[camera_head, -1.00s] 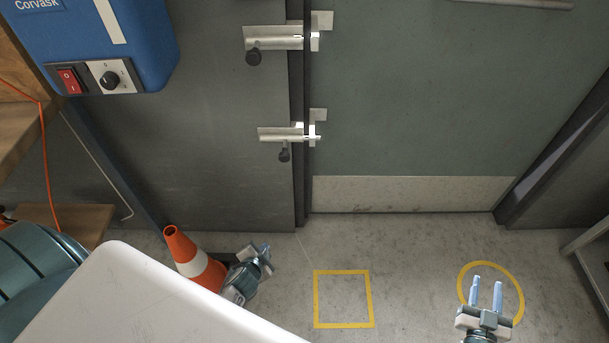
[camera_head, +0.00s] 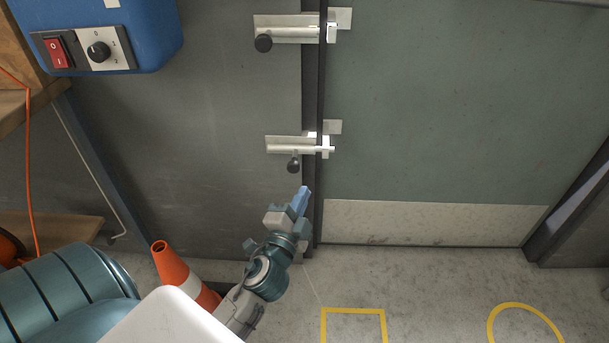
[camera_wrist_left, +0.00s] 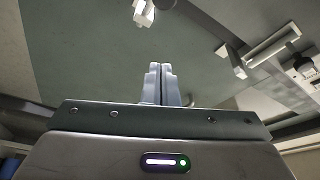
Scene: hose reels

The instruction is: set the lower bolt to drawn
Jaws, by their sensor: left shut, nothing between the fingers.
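The lower bolt (camera_head: 285,146) is a pale metal barrel bolt on the dark grey panel. Its rod reaches right across the dark post into the keeper (camera_head: 326,147) at the green-grey door's edge. Its dark knob (camera_head: 293,165) hangs below the barrel. My left gripper (camera_head: 303,193) is shut and empty, a little below and right of the knob, apart from it. In the left wrist view its blue fingers (camera_wrist_left: 162,84) are together. Pale metal bolt hardware (camera_wrist_left: 270,46) shows there at upper right; which bolt it is I cannot tell. My right gripper is out of view.
The upper bolt (camera_head: 285,32) sits above, its knob at lower left. A blue box (camera_head: 110,35) with a red switch hangs at upper left. An orange and white cone (camera_head: 176,268) stands beside my left arm. Yellow floor markings (camera_head: 354,311) lie at the bottom.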

